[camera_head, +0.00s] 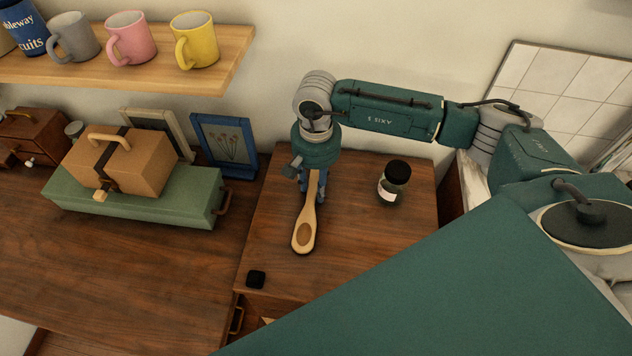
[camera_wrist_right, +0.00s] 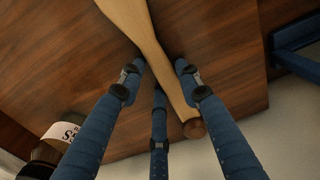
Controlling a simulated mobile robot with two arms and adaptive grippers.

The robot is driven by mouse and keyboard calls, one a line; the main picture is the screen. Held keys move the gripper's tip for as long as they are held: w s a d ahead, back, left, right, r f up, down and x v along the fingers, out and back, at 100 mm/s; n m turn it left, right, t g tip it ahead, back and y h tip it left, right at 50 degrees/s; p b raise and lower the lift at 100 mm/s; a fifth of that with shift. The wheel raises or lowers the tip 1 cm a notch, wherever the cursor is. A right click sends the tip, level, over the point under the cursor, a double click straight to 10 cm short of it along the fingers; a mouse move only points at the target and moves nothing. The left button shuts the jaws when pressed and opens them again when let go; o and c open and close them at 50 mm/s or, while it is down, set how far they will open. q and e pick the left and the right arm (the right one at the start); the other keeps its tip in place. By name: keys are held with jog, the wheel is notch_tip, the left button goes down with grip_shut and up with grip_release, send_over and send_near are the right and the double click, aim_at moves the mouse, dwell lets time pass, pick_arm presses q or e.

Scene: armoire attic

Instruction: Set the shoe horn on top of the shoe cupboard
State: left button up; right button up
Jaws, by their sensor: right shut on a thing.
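The shoe horn (camera_head: 304,228) is a pale wooden piece with a wide spoon-like end. My right gripper (camera_head: 313,187) is shut on its narrow handle and points down over the shoe cupboard (camera_head: 345,225), a brown wooden cabinet top. The wide end points toward the front of the cupboard. In the right wrist view the shoe horn (camera_wrist_right: 143,30) runs between the blue fingers (camera_wrist_right: 159,82) to a dark round knob. It lies close above or on the top; I cannot tell whether it touches. My left gripper is not in view.
A dark-lidded jar (camera_head: 394,183) stands on the cupboard, right of the gripper. A small black block (camera_head: 256,279) lies near its front left corner. Left are a green case (camera_head: 130,200) with a tan box (camera_head: 145,163) and a blue frame (camera_head: 225,143). A mug shelf (camera_head: 130,65) is above.

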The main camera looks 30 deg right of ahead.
aim_at(316, 188)
jog(key=shift+f, duration=0.2)
jog(key=o, duration=1.2)
jog(key=shift+r, duration=0.1)
jog(key=shift+r, duration=0.15)
jog(key=shift+w+r, duration=0.1)
jog(key=shift+r, duration=0.25)
jog(key=shift+r+b, duration=1.4)
jog(key=shift+r, duration=4.25)
